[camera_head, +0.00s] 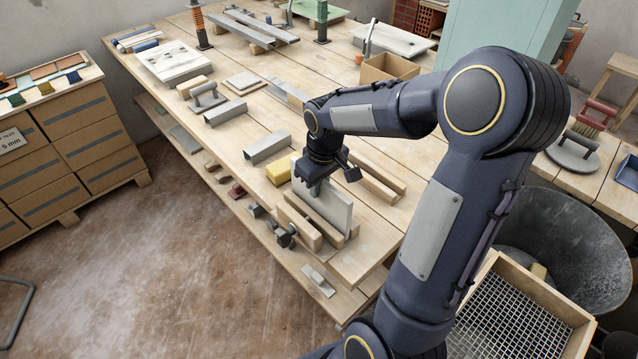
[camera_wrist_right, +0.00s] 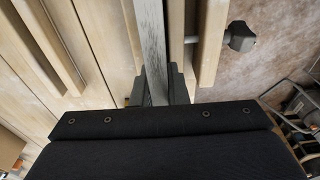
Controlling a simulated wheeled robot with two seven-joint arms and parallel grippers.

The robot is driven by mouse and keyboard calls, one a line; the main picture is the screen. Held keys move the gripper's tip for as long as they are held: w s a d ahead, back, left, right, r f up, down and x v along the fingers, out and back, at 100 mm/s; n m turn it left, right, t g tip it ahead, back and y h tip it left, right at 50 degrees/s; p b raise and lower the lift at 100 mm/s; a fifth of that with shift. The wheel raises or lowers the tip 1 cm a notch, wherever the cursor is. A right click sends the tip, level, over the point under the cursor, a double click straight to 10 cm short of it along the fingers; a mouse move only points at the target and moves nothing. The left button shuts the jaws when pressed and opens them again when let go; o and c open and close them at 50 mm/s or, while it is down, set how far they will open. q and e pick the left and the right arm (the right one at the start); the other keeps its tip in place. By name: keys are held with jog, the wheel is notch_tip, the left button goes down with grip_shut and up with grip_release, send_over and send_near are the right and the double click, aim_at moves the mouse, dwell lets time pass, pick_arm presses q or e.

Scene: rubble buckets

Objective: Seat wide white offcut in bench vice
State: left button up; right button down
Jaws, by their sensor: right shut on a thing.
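The wide white offcut (camera_head: 337,211) stands roughly upright, on edge, at the bench vice. My right gripper (camera_head: 317,186) is shut on its top edge from above. In the right wrist view the offcut (camera_wrist_right: 151,40) runs as a narrow grey strip between the fingers (camera_wrist_right: 152,92). The vice's wooden front jaw (camera_head: 298,226) is in front of the offcut, with dark screw handles (camera_head: 285,238) facing the bench's front edge. The front jaw (camera_wrist_right: 212,42) and a handle (camera_wrist_right: 240,38) also show in the wrist view. The offcut's lower edge is hidden, so I cannot tell how deep it sits.
A yellow block (camera_head: 278,172) and grey channel pieces (camera_head: 267,146) lie left of the vice on the wooden workbench (camera_head: 225,165). Wooden strips (camera_head: 375,175) lie behind the gripper. A mesh sieve (camera_head: 520,330) and a grey bucket (camera_head: 565,240) stand at right.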

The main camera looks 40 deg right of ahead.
jog(key=shift+f, duration=0.2)
jog(key=c, duration=1.3)
grip_release()
jog(key=shift+c, duration=0.2)
jog(key=shift+r, duration=0.1)
jog(key=r, duration=0.5)
jog(key=s+r, duration=0.1)
jog(key=r, duration=0.1)
jog(key=shift+r, duration=0.35)
